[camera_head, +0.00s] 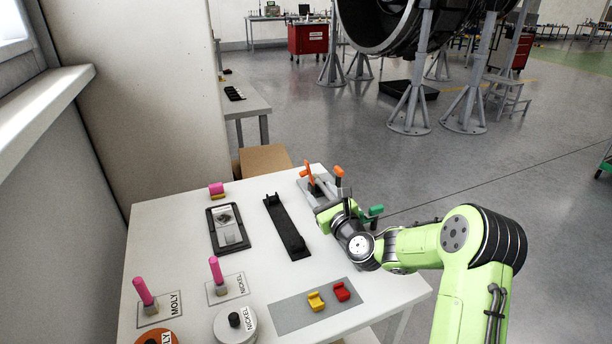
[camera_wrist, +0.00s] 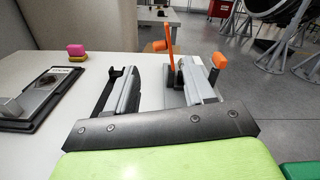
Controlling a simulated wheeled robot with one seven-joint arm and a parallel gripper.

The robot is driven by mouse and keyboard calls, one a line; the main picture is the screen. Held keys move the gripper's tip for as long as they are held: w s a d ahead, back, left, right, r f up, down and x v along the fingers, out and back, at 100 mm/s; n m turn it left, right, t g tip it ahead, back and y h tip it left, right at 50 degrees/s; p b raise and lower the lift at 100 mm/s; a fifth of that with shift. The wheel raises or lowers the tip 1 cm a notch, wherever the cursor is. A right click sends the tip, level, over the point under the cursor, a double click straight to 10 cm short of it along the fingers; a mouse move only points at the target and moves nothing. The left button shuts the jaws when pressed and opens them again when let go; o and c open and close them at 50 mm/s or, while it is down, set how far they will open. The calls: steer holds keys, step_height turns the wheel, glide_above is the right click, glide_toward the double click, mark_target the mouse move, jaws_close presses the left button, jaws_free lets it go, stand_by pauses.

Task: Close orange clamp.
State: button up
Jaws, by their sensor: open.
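The orange clamp (camera_head: 309,174) is at the far right corner of the white table. In the wrist view its orange handle (camera_wrist: 170,42) stands nearly upright, with a dark mechanism at its base on a grey plate. A second orange tip (camera_wrist: 220,60) is to the right of the handle, also visible in the head view (camera_head: 338,170). My gripper (camera_wrist: 163,68) is open and empty, just on the near side of the clamp. The upright handle shows between and beyond its fingers. The right finger hides part of the clamp base. I cannot tell whether any finger touches it.
A green handle (camera_head: 376,210) is close to the right of my wrist. A long black holder (camera_head: 286,228), a dark tray (camera_head: 228,228), pink-handled tools (camera_head: 216,270) and yellow and red parts (camera_head: 316,301) lie on the white table (camera_head: 180,215). Open floor lies beyond the right edge.

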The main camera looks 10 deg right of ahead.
mark_target(303, 172)
steer(key=w, duration=0.3)
steer(key=w+a, duration=0.1)
steer(key=w, duration=0.2)
steer(key=w+a, duration=0.1)
steer(key=w, duration=0.3)
steer(key=shift+b, duration=0.3)
jaws_close()
